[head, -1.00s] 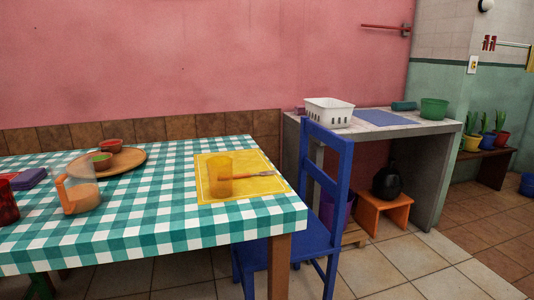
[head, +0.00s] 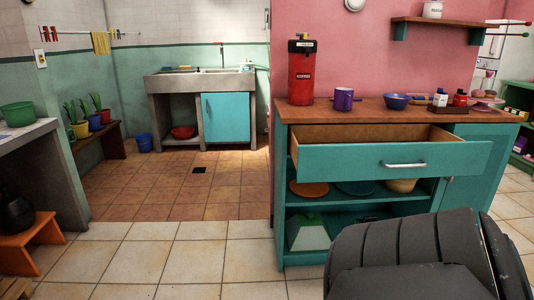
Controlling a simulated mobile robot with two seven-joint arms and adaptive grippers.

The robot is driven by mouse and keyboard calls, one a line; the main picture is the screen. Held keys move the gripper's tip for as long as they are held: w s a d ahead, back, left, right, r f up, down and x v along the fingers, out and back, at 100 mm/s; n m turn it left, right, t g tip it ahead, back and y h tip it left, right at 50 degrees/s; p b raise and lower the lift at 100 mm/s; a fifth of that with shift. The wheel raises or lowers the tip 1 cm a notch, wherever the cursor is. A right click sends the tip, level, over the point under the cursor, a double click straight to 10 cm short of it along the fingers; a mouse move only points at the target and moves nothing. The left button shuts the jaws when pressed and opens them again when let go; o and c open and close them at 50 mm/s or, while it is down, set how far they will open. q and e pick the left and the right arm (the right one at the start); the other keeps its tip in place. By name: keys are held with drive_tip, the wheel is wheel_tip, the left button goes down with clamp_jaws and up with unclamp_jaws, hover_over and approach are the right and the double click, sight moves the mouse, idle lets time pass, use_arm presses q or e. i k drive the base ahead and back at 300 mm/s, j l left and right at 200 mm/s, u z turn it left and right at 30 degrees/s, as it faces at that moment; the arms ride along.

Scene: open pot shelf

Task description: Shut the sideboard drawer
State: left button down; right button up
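The teal sideboard (head: 283,210) with a brown wooden top stands right of centre in the head view. Its wide drawer (head: 350,160) is pulled out toward me, with the wooden inside showing and no contents visible in it. The drawer has a silver bar handle (head: 405,165) on its teal front. Neither of my grippers is in view.
A black padded, ribbed object like a seat back (head: 410,258) stands close at the lower right, before the sideboard. A red canister (head: 301,75), purple mug (head: 343,98) and blue bowl (head: 397,102) stand on top.

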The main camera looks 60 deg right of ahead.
sight(334, 152)
drive_tip(key=z, duration=2.75)
